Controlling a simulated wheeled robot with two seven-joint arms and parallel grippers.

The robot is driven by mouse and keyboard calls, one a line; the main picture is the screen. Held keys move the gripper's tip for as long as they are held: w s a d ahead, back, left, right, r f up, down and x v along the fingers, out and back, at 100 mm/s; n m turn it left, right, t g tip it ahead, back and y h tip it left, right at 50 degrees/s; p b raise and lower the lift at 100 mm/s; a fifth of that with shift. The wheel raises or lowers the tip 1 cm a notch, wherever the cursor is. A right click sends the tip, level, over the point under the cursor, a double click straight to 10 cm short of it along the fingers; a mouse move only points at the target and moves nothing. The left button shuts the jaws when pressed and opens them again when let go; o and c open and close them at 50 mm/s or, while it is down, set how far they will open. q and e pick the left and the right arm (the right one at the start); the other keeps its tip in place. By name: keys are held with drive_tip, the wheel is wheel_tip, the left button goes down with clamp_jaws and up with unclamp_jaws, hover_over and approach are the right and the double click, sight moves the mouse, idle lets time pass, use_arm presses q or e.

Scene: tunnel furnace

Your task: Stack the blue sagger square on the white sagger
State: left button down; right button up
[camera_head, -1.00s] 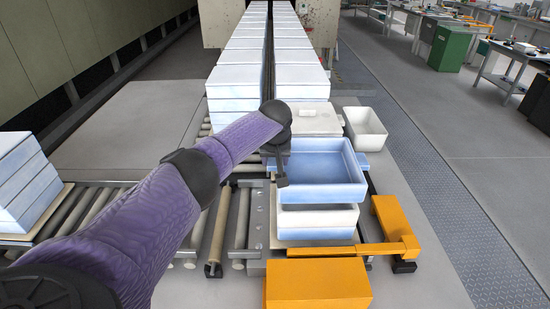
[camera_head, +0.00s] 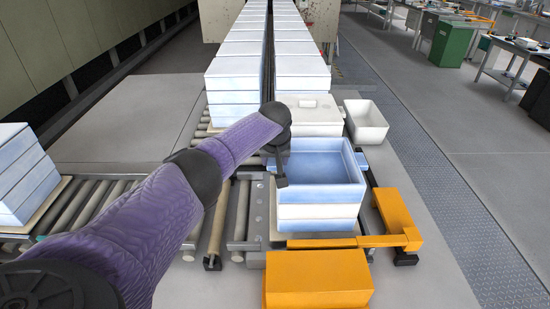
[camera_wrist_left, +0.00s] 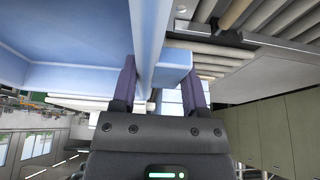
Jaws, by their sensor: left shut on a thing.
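The blue sagger (camera_head: 322,194) is an open square box, roughly level, directly above the white sagger (camera_head: 318,211) at the front right of the line. Hardly any gap shows between them; I cannot tell whether it still hangs slightly or rests fully. My left gripper (camera_head: 280,168) is shut on the blue sagger's left wall. In the left wrist view, the fingers (camera_wrist_left: 160,88) straddle the wall of the blue sagger (camera_wrist_left: 85,40). The white sagger stands on another bluish sagger layer. My right gripper is not in view.
Orange clamp parts (camera_head: 397,215) and an orange block (camera_head: 317,280) stand right and in front of the stack. A lidded white box (camera_head: 310,116) and an open white bin (camera_head: 365,122) are behind. Sagger stacks (camera_head: 22,180) stand left, and rollers (camera_head: 100,205) run beneath my arm.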

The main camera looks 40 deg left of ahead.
use_arm(q)
drive_tip(key=shift+f, duration=0.15)
drive_tip(key=shift+c, duration=2)
unclamp_jaws()
drive_tip(key=o, duration=0.4)
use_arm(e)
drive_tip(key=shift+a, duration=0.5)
use_arm(q)
drive_tip(key=p+v, duration=0.2)
drive_tip(key=v, duration=0.1)
drive_tip(key=p+v, duration=0.1)
drive_tip(key=v, duration=0.6)
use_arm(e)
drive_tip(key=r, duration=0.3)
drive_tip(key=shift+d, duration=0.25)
